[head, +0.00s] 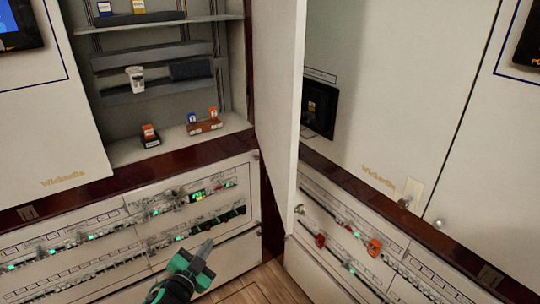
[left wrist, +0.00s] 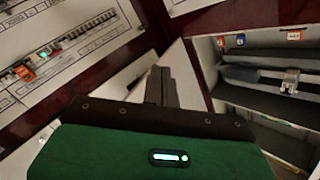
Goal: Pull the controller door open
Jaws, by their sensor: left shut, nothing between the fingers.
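A tall white door (head: 278,90) with a small knob (head: 299,209) at its lower edge stands swung out beside the open shelf compartment (head: 125,150) in the head view. I cannot read a label naming it as the controller door. My left gripper (head: 205,248) is shut and empty, low and to the left of the door's knob, in front of the lower breaker panel and apart from the door. In the left wrist view its closed fingers (left wrist: 161,86) point forward, with a white panel (left wrist: 184,75) behind them. My right gripper is not in view.
Breaker rows with green lights fill the lower left panel (head: 130,262) and the lower right panel (head: 345,245). The shelves hold small orange, blue and white items. A white closed door with a knob (head: 404,202) is at right. Wooden floor (head: 262,287) shows below.

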